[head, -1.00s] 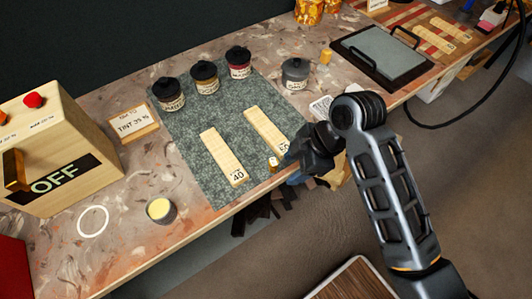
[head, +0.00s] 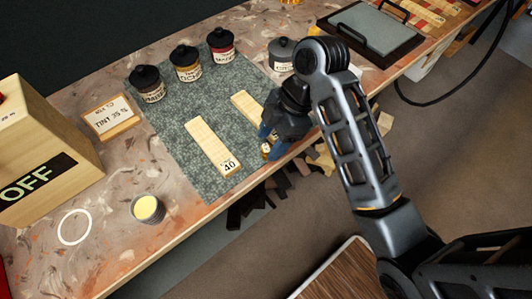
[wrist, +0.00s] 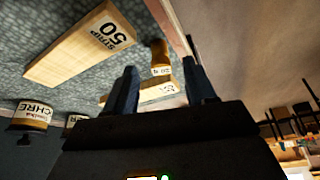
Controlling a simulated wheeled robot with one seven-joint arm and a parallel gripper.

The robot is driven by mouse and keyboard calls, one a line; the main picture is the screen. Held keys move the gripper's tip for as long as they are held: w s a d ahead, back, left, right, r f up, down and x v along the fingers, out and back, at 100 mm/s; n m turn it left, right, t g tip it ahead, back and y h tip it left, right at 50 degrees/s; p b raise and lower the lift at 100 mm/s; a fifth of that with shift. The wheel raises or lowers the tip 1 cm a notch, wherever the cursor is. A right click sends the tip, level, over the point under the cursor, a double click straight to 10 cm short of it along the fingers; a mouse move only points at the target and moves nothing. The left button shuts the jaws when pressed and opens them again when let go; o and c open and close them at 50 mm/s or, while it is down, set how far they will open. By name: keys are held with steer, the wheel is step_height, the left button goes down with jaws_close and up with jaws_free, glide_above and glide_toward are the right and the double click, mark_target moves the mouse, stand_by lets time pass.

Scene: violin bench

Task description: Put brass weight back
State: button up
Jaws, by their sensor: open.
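The small brass weight (head: 266,150) stands by the front edge of the bench, beside the strip marked 40 (head: 207,143). My gripper (head: 268,138) is just above and beside it, with blue fingers open and partly covering it. In the wrist view the brass weight (wrist: 160,54) shows between the two spread fingers, its label partly visible; whether they touch it I cannot tell. The strip marked 50 (wrist: 84,42) lies to the left in that view. In the head view my gripper hides the near end of this strip (head: 246,104).
A white ring (head: 74,226) is marked on the bench (head: 105,190), near a pot of yellow (head: 147,209). Paint jars (head: 187,65) stand along the back of the green mat (head: 174,120). The OFF box (head: 45,150) is left; a black-handled tray (head: 370,45) is right.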

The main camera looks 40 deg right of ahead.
mark_target(267, 148)
steer(key=x, duration=0.3)
steer(key=shift+s+f, duration=0.1)
jaws_close()
stand_by(0.4)
